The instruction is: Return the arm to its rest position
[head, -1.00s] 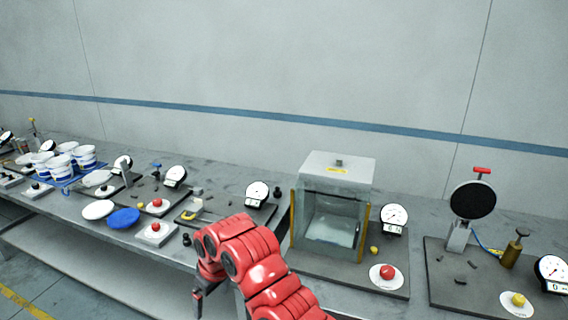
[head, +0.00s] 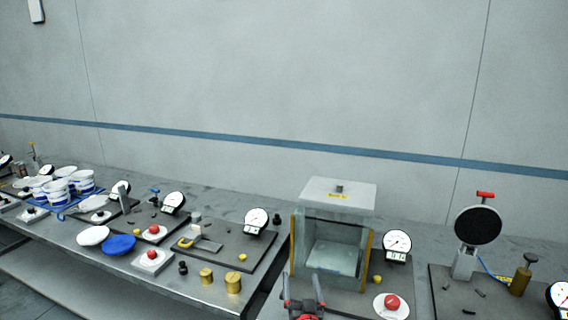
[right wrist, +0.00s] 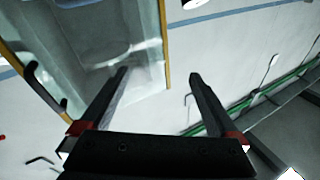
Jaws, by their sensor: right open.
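My right gripper (head: 303,303) is at the bottom of the head view, low in front of the glass-sided box (head: 340,190). Its two dark fingers are apart with nothing between them. In the right wrist view the gripper (right wrist: 158,82) is open and empty, and the glass box (right wrist: 120,25) with its yellow edge shows beyond the fingers. Most of my right arm is outside the head view. My left gripper does not show in either view.
A long grey bench carries several dark plates with dials and buttons. Brass weights (head: 233,283), a blue lid (head: 119,245) and white tubs (head: 55,190) stand to the left. A black disc stand (head: 478,226) is at the right.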

